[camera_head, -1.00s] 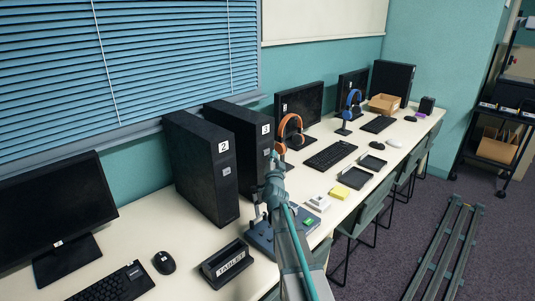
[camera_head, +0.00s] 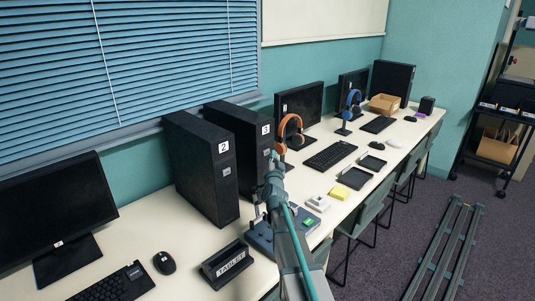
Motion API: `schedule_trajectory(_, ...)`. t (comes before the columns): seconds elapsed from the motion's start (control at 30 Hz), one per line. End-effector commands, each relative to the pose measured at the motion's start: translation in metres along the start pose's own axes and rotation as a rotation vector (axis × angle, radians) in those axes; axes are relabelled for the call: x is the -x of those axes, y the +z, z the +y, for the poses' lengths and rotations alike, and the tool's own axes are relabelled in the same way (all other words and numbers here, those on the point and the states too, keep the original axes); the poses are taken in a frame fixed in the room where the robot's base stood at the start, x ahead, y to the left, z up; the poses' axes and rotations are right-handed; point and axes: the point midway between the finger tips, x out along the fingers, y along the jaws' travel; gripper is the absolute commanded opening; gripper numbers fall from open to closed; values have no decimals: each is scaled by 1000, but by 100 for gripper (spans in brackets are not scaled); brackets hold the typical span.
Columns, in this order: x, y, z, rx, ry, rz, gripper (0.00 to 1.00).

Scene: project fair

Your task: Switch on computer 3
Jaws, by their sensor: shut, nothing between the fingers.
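Computer 3 is a black tower (camera_head: 238,128) with a white "3" label high on its front panel. It stands upright on the long table, just right of a similar tower, computer 2 (camera_head: 203,170). My gripper (camera_head: 272,158) is shut and empty, at the front panel of computer 3, below the label. I cannot tell whether its tip touches the panel. My gripper and arm hide part of the tower's front, including any power button there.
Orange headphones (camera_head: 289,133) on a stand are close behind my gripper. A monitor (camera_head: 303,104), keyboard (camera_head: 331,155), black trays (camera_head: 354,178) and yellow notes (camera_head: 340,194) lie beyond. A "TABLET" holder (camera_head: 227,264) stands in front. Chairs line the table's right edge.

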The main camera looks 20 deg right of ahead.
Motion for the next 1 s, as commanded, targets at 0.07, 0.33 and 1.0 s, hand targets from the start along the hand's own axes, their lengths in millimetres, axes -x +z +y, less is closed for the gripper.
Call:
schedule_trajectory(0.07, -3, 1, -2, 0, 0, -1, 0)
schedule_trajectory(0.33, -4, 3, -3, 0, 0, 0, 0)
schedule_trajectory(1.0, -8, 5, -6, 0, 0, -1, 0)
